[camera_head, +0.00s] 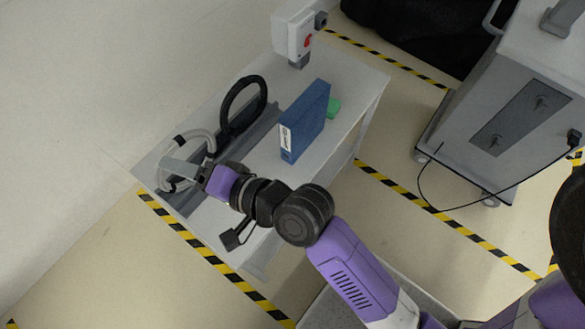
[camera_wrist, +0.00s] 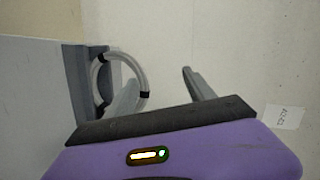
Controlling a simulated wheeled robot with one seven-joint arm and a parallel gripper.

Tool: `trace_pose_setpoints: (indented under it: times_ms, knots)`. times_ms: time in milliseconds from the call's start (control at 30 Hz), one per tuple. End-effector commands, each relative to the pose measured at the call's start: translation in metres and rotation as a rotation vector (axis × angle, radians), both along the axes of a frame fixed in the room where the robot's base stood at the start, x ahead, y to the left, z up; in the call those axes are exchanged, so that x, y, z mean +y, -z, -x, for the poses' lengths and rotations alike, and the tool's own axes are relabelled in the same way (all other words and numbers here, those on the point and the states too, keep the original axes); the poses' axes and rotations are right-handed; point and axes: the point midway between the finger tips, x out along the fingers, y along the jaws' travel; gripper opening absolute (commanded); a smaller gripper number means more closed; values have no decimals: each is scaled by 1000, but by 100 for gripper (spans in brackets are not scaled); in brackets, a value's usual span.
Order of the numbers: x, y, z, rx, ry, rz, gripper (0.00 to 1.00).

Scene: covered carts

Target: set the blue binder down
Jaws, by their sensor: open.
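The blue binder (camera_head: 312,113) stands upright on the white cart top (camera_head: 352,92), with a white label on its near edge. Nothing holds it. My gripper (camera_head: 172,170) is open near the cart's left end, well to the left of the binder. In the wrist view my gripper (camera_wrist: 160,85) has its two fingers spread, with only pale floor or wall showing between them. The binder is out of the wrist view.
A black ring (camera_head: 226,112) and a grey ring (camera_head: 207,136) stand along a grey rail; the grey ring (camera_wrist: 142,72) is near my left finger in the wrist view. A green item (camera_head: 333,107) sits behind the binder. A white box (camera_head: 293,34) with a red button stands behind.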

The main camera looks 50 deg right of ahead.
Motion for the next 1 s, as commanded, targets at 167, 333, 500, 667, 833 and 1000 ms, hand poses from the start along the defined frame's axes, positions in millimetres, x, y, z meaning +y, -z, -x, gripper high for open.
trace_pose_setpoints:
  times_ms: [167,333,500,667,833,1000]
  knots:
    - [-18,30,73,-8,69,229,63]
    - [-47,43,147,-15,79,527,63]
    - [-79,34,216,-46,22,868,63]
    - [-102,14,260,-104,-64,1143,63]
    - [-112,-3,281,-157,-127,1301,63]
    - [-114,-7,284,-172,-139,1336,63]
